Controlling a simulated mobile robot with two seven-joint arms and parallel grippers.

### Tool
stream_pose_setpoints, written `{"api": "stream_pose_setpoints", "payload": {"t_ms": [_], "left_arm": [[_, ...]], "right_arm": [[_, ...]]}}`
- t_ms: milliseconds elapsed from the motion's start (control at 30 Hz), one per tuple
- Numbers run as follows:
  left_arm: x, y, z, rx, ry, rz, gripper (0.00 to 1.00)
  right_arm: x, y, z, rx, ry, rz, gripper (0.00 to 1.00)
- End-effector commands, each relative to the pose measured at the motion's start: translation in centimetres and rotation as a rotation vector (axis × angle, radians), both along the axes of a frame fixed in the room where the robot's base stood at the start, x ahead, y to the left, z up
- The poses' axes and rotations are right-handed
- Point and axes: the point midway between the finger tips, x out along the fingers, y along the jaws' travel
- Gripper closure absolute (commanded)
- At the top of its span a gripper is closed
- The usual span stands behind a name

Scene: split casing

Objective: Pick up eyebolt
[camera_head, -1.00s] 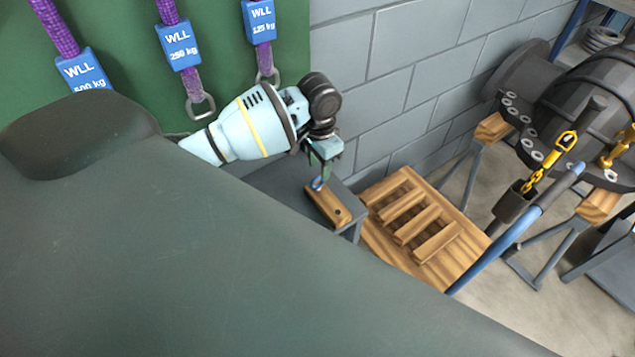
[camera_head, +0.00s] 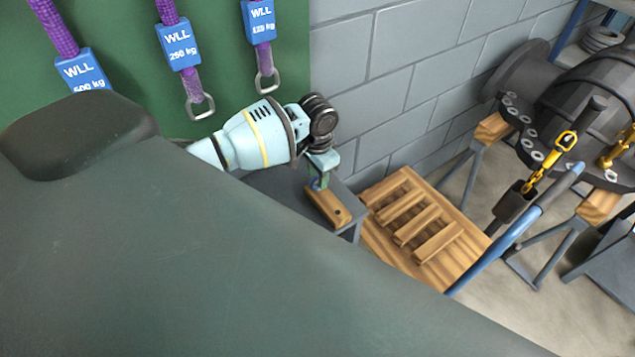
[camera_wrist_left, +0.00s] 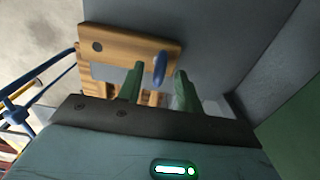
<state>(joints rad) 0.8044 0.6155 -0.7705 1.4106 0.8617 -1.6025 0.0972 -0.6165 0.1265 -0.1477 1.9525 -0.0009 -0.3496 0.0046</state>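The blue eyebolt (camera_wrist_left: 159,66) stands in a hole of a small wooden block (camera_wrist_left: 118,46). In the head view the eyebolt (camera_head: 315,184) shows as a small blue spot, and the wooden block (camera_head: 328,209) lies on a grey bench. My left gripper (camera_head: 318,177) is lowered over the block's left end. In the wrist view the green fingers of the left gripper (camera_wrist_left: 160,76) are apart, and the eyebolt shows in the gap between them, nearer the right finger. I cannot tell whether a finger touches it. My right gripper is not in view.
The grey bench (camera_head: 279,190) stands against a grey block wall. A slatted wooden pallet (camera_head: 420,229) is beside it on the right. Purple slings with blue tags (camera_head: 178,45) hang at the back left. A dark casing (camera_head: 575,100) with yellow chain is at the right.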

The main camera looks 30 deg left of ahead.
Motion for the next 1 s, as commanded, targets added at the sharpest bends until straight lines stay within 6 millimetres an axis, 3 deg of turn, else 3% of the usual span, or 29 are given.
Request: {"api": "stream_pose_setpoints", "payload": {"t_ms": [133, 400, 667, 1000], "left_arm": [[-0.07, -0.03, -1.56, 0.001, 0.002, -0.001, 0.64], [-0.02, -0.04, -1.69, 0.000, -0.001, -0.001, 0.64], [-0.02, -0.03, -1.67, 0.000, -0.001, -0.001, 0.98], [0.00, -0.03, -1.63, 0.000, -0.001, -0.001, 1.00]], "right_arm": [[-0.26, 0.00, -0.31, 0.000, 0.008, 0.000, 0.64], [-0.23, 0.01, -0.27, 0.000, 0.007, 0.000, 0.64], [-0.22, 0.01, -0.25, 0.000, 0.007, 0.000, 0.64], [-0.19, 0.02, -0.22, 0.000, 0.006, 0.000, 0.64]]}}
